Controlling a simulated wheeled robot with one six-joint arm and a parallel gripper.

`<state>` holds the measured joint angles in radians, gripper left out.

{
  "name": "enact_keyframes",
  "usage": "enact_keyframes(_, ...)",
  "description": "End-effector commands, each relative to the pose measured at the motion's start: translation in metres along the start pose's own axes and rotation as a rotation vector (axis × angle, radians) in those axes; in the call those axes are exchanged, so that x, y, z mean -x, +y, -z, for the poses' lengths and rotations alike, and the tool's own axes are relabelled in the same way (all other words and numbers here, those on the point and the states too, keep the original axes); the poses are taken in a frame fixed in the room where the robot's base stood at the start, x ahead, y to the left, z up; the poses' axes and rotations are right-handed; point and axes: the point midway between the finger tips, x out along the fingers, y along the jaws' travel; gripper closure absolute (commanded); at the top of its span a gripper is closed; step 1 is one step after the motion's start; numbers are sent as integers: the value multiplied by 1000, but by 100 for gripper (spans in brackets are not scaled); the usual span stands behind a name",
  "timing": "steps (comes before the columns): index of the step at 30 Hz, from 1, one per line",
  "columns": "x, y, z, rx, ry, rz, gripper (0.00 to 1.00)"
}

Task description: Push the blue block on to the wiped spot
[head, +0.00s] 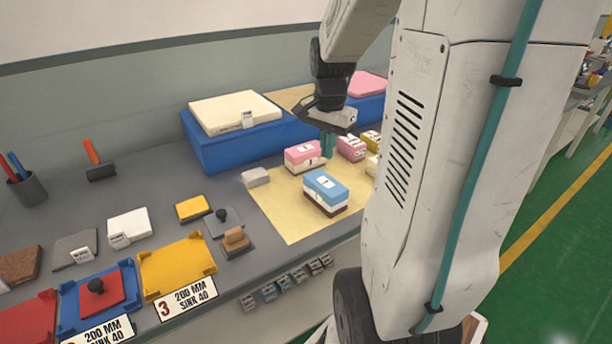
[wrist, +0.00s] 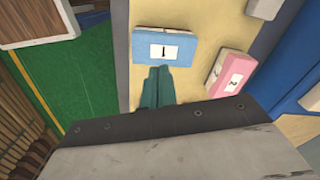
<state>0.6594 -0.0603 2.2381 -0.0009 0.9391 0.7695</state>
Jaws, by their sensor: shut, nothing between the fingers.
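The blue block (head: 325,186) has a blue top with a white label and a white and dark brown lower part. It lies on a pale yellow sheet (head: 282,216) on the grey bench. In the wrist view the blue block (wrist: 165,46) shows its label, marked 1. My gripper (head: 328,146) has teal fingers pointing down behind the block, beside a pink block. In the wrist view my gripper (wrist: 160,70) is shut and empty, its tips close to the block's long side; I cannot tell whether they touch. I cannot make out a wiped spot on the sheet.
The pink block (head: 303,156) stands close to my fingers; it is labelled 2 in the wrist view (wrist: 231,73). Another pink block (head: 351,148) and a yellow block (head: 371,139) stand to the right. A grey block (head: 256,177) stands left. The sheet's front left part is bare.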

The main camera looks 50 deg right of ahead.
Motion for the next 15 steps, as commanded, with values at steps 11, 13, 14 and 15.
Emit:
enact_keyframes(11,-54,29,90,-397,-16,-21,100)
enact_keyframes(13,-61,30,90,-400,-16,-22,100)
enact_keyframes(14,-65,30,90,-400,-17,-23,100)
enact_keyframes(15,-72,30,89,-399,-17,-23,100)
